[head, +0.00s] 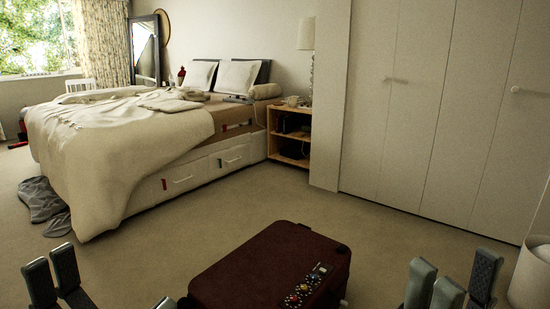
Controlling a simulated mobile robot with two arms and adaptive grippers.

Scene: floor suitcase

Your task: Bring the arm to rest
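My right gripper (462,272) is at the bottom right of the head view. Its grey fingers point up and stand apart with nothing between them, so it is open and empty. My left gripper (106,283) is at the bottom left, cut off by the frame edge. Its fingers also stand apart and hold nothing visible. The arms behind both grippers are out of view. A dark red suitcase (247,267) lies on the floor between the grippers, with a panel of small coloured knobs on its right side. Neither gripper visibly touches it.
A bed (120,140) with a rumpled cream cover stands at the back left. A wooden nightstand (290,152) is beside it. A tall closet (420,100) fills the right. A pale round object (532,272) is at the right edge. Carpet (250,195) beyond the suitcase is clear.

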